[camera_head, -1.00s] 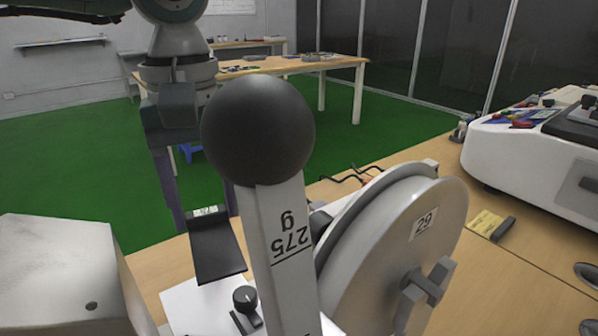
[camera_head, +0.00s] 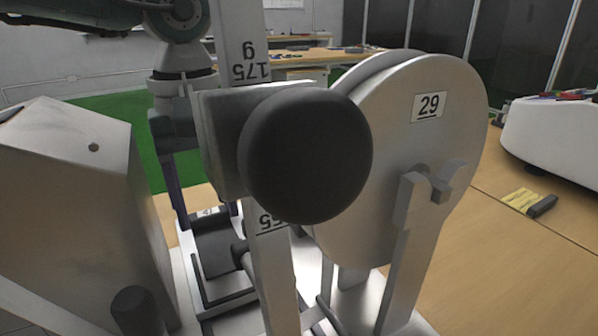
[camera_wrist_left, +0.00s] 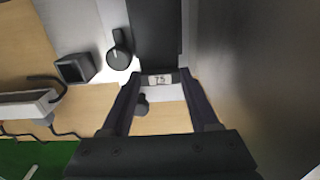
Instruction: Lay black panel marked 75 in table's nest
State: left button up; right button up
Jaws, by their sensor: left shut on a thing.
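My left gripper (camera_head: 203,212) reaches down from the upper left and is shut on the black panel (camera_head: 215,250) at its labelled end. In the left wrist view the panel (camera_wrist_left: 158,38) extends away from the two fingers (camera_wrist_left: 157,80), with its "75" label between them. In the head view the panel lies low over the white table (camera_head: 186,292) of the testing machine, inside or just above a dark-edged frame taken as the nest (camera_head: 228,301). The pendulum arm partly hides this area. I cannot tell whether the panel touches the nest. My right gripper is not in view.
A black ball (camera_head: 305,155) on the scale arm and the grey disc marked 29 (camera_head: 405,190) stand close on the right. A grey metal housing (camera_head: 75,185) stands close on the left. A black knob (camera_wrist_left: 119,52) is beside the panel.

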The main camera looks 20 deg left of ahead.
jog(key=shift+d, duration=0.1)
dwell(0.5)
pick_arm(q)
jog(key=shift+f, duration=0.1)
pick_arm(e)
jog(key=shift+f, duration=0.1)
pick_arm(q)
jog(key=shift+f+b, duration=0.35)
jog(key=shift+b, duration=0.05)
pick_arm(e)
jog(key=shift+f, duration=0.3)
pick_arm(q)
jog(key=shift+f, duration=0.1)
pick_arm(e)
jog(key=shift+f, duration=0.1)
pick_arm(q)
jog(key=shift+f, duration=0.1)
jog(key=shift+f+b, duration=0.45)
jog(key=shift+b, duration=0.05)
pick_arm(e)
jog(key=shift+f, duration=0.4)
pick_arm(q)
jog(key=shift+f, duration=0.2)
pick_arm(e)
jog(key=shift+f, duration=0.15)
pick_arm(q)
jog(key=o, duration=1.4)
